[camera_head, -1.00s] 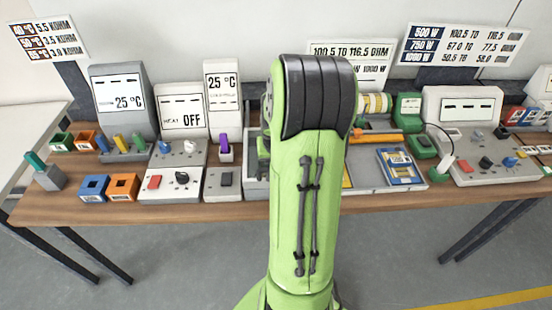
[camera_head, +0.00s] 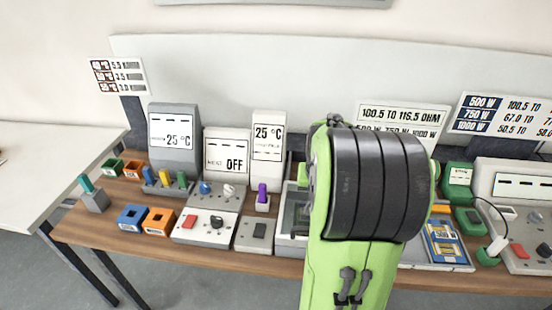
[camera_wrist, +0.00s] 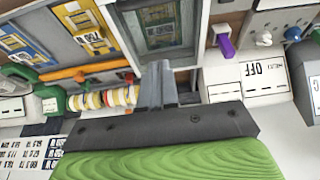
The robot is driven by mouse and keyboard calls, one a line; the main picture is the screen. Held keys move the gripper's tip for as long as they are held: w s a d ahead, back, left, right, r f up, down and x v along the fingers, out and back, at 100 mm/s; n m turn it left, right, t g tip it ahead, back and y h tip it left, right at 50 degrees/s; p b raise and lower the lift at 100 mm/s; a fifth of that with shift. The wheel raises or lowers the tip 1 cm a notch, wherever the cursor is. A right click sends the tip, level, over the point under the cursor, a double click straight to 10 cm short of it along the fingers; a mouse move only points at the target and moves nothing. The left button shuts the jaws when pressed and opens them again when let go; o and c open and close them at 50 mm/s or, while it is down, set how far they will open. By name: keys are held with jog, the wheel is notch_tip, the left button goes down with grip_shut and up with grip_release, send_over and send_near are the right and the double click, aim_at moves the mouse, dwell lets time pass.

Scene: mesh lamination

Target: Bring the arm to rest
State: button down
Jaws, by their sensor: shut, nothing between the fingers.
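My green and black arm rises in front of the bench in the head view and hides part of its middle; my gripper is not visible there. In the wrist view my gripper (camera_wrist: 158,85) shows its grey fingers together, with nothing between them. It is above the bench, near a grey tray (camera_wrist: 190,57) that holds a dark framed panel (camera_wrist: 158,28). The fingers look apart from the tray, though the exact height is hard to tell.
The wooden bench (camera_head: 270,262) is crowded with a 25 °C display (camera_head: 174,138), an OFF display (camera_head: 227,155), blue (camera_head: 133,217) and orange (camera_head: 159,221) boxes, and a purple-handled tool (camera_head: 262,195). Colored rolls (camera_wrist: 104,98) show in the wrist view. Floor in front is clear.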

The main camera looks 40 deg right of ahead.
jog(key=a+r+n+t, duration=0.1)
jog(key=a+r+n, duration=0.15)
jog(key=a, duration=0.55)
jog(key=a+r+n+t, duration=0.15)
jog(key=a+r, duration=0.25)
jog(key=a, duration=0.4)
jog(key=s+a+n+y, duration=0.3)
jog(key=s+a+n, duration=0.2)
jog(key=s+a, duration=0.5)
jog(key=shift+a+r+n, duration=0.35)
jog(key=shift+a+n, duration=0.05)
jog(key=shift+a, duration=0.6)
jog(key=shift+t, duration=0.25)
